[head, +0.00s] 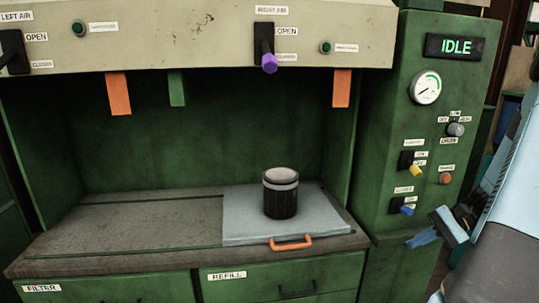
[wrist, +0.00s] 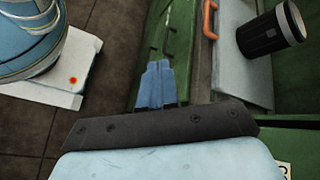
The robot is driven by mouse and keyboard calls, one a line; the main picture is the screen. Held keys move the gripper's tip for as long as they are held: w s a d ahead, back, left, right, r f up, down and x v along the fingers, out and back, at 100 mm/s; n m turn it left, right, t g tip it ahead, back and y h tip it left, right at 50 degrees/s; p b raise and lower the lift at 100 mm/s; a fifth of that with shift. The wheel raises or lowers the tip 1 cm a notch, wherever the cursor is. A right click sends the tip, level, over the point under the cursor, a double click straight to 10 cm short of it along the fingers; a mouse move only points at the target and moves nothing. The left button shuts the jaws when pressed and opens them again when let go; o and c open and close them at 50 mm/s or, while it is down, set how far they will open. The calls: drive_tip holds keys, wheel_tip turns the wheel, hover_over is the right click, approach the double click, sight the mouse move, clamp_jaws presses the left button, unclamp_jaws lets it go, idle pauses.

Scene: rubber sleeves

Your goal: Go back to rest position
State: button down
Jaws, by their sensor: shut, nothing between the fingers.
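My gripper (head: 424,240) shows at the right of the head view, in front of the green control cabinet and below its coloured switches. In the wrist view my gripper (wrist: 156,84) has its blue fingers together, with nothing between them. It is apart from the bench and touches nothing that I can see. A black cylinder (head: 281,198) with a grey band and light top stands upright on a grey plate (head: 245,224) with an orange handle (head: 291,243). The black cylinder also shows in the wrist view (wrist: 270,34).
The control cabinet (head: 385,170) carries a gauge (head: 425,88), an IDLE display (head: 456,47), a yellow switch (head: 414,170) and a blue switch (head: 405,210). A purple-tipped lever (head: 268,62) hangs from the hood. The left bench top (head: 140,225) is clear. Drawers labelled FILTER and REFILL are shut.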

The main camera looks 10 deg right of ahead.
drive_tip(key=s+a+r+n+t+h, duration=0.2)
drive_tip(key=s+a+r+n+h, duration=0.2)
drive_tip(key=a+r, duration=0.5)
drive_tip(key=s+a+r+n+t+h, duration=0.1)
drive_tip(key=s+a+r+n+h, duration=0.3)
drive_tip(key=a+r, duration=0.6)
drive_tip(key=a+n+h, duration=0.2)
drive_tip(key=shift+s+a+n+t+h, duration=0.15)
drive_tip(key=shift+s+n+t+h, duration=0.25)
